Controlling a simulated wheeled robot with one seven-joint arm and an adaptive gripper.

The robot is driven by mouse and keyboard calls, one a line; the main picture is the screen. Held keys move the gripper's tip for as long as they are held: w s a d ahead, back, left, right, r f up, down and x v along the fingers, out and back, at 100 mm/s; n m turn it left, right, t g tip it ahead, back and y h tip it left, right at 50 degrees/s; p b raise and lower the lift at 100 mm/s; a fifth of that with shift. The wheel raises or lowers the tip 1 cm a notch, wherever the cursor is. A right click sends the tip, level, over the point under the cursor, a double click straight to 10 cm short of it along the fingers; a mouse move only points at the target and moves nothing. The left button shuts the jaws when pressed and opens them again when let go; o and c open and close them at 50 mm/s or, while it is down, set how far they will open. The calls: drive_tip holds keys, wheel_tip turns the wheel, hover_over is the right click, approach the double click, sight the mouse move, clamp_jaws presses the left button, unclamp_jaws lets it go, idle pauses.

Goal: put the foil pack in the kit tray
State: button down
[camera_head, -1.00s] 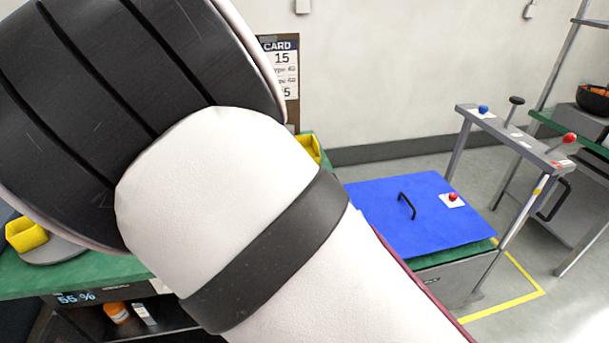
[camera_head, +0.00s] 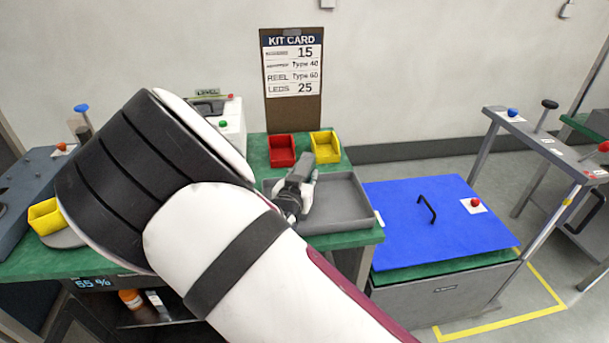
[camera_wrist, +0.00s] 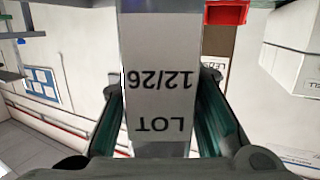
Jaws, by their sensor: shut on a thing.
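My gripper (camera_head: 297,185) is over the left part of the grey kit tray (camera_head: 352,203) on the green bench, partly hidden by my arm. In the wrist view my gripper (camera_wrist: 165,115) is shut on the foil pack (camera_wrist: 158,85). The pack is a pale strip between the two fingers, with a label reading "LOT 12/26" upside down. In the head view the pack cannot be told apart from the gripper. The visible bottom of the tray is empty.
A red bin (camera_head: 282,150) and a yellow bin (camera_head: 325,147) stand behind the tray. A kit card (camera_head: 292,75) is behind them. Another yellow bin (camera_head: 45,216) is at the left.

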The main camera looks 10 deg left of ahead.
drive_tip(key=c, duration=1.2)
unclamp_jaws()
drive_tip(key=shift+f, duration=0.1)
drive_tip(key=shift+s+r, duration=0.15)
drive_tip(key=shift+r, duration=0.05)
drive_tip(key=v, duration=1.1)
drive_tip(key=shift+s+p, duration=0.4)
drive_tip(key=shift+p, duration=0.05)
drive_tip(key=shift+d, duration=0.1)
